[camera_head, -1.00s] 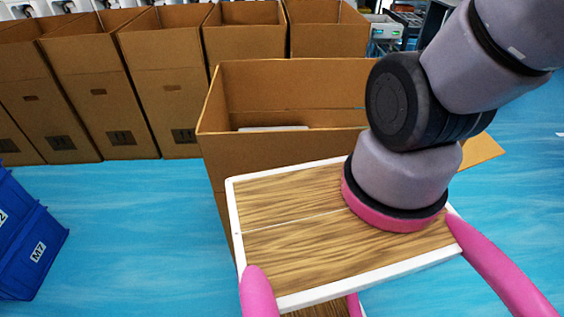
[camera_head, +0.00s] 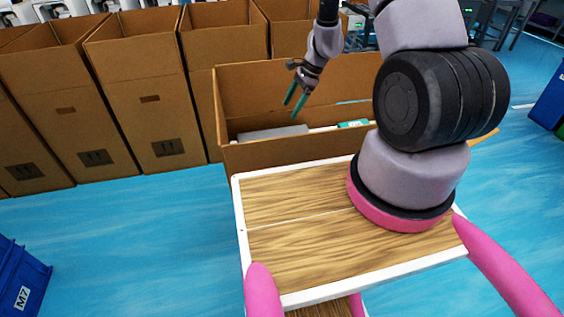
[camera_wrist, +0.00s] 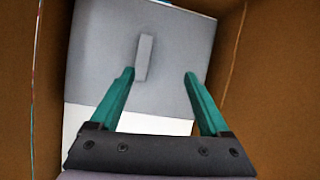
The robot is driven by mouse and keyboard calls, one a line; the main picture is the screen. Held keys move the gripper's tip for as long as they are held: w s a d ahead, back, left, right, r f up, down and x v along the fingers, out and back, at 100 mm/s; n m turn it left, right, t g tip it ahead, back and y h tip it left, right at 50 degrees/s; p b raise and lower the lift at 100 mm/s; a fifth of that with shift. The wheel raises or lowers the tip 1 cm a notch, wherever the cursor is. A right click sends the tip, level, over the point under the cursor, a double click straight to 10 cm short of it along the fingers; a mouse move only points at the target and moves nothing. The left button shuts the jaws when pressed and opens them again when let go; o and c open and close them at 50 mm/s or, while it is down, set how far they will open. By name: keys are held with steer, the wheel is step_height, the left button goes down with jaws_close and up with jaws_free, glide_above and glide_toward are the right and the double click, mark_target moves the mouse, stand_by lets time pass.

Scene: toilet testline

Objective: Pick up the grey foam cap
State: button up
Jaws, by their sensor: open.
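The grey foam cap (camera_wrist: 120,60) lies in the open cardboard box (camera_head: 240,155) in front of me, with a raised bar (camera_wrist: 145,57) on its top. In the head view the grey cap (camera_head: 272,132) shows just inside the box's front wall. My gripper (camera_head: 295,103) points down over the box opening, its two green fingers apart. In the wrist view my gripper (camera_wrist: 160,74) is open and empty. The raised bar stands between the finger lines, nearer the left finger. I cannot tell how high the fingers are above the cap.
A white surface (camera_wrist: 90,118) shows beside the cap. A white-and-green item (camera_head: 354,124) is in the box to the right. Cardboard boxes (camera_head: 135,90) line the back left. A blue crate (camera_head: 18,280) stands at the lower left. The box walls (camera_wrist: 270,80) are close around my gripper.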

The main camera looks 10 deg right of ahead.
steer(key=shift+m+g, duration=0.3)
steer(key=shift+m, duration=0.5)
steer(key=f, duration=0.4)
steer(key=s+f, duration=0.1)
steer(key=f, duration=0.3)
steer(key=s+f, duration=0.1)
steer(key=f, duration=0.3)
steer(key=shift+a+f, duration=0.3)
steer(key=shift+f, duration=0.1)
steer(key=shift+h, duration=0.3)
steer(key=shift+a+x, duration=0.2)
steer(key=shift+x, duration=2.95)
steer(key=shift+s+r, duration=0.1)
jaws_close()
